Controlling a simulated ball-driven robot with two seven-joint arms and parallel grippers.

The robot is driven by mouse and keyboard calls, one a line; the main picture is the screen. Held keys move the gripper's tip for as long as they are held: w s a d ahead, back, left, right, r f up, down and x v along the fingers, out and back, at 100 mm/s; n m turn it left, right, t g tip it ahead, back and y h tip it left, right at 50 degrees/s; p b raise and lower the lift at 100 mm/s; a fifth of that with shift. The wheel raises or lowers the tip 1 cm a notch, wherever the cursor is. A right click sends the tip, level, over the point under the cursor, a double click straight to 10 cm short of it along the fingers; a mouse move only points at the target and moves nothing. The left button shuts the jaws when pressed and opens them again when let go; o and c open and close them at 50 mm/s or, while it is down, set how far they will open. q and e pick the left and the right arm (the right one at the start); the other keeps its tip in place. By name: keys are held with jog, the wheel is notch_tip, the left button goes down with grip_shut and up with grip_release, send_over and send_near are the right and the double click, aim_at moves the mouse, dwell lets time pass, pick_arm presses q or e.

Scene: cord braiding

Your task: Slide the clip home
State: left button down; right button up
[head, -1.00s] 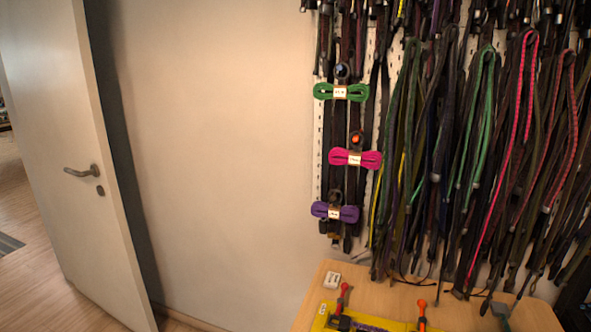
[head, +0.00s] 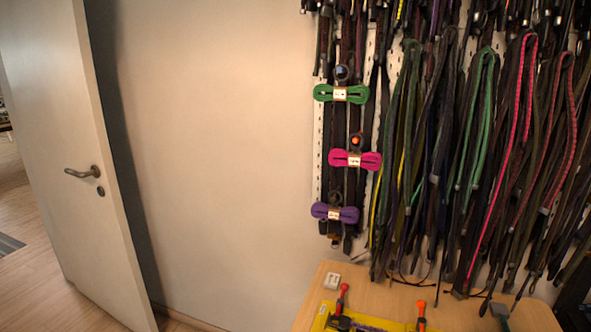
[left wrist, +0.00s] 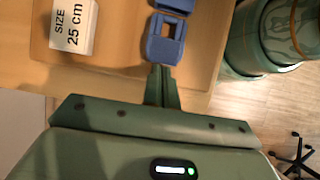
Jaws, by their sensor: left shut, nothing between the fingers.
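In the left wrist view, a blue plastic piece with a square opening (left wrist: 151,45) lies on the wooden table, with a second blue part (left wrist: 174,4) just beyond it, cut by the top edge. I cannot tell for sure which of these is the clip, or whether they touch. My left gripper (left wrist: 161,72) is shut and empty, its fingertips close to the near edge of the blue piece; contact is unclear. In the head view, a yellow board (head: 321,318) with a purple cord shows at the bottom edge, partly cut off. My right gripper is in neither view.
A white block marked "SIZE 25 cm" (left wrist: 73,25) stands left of the blue piece. In the head view, red-handled (head: 343,292) and orange-tipped (head: 421,307) tools sit at the board. Cords (head: 480,130) hang behind the table (head: 380,293). A door (head: 70,120) is at left.

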pick_arm(q)
jog(key=shift+s+d, duration=0.2)
jog(key=shift+d, duration=0.3)
jog(key=shift+s+d, duration=0.15)
jog(key=shift+d, duration=0.3)
jog(key=shift+s+d, duration=0.1)
jog(key=shift+d, duration=0.2)
jog(key=shift+s+d, duration=0.1)
jog(key=shift+d, duration=0.2)
jog(key=shift+p+v, duration=1.9)
jog(key=shift+v, duration=1.05)
jog(key=shift+a+f, duration=0.1)
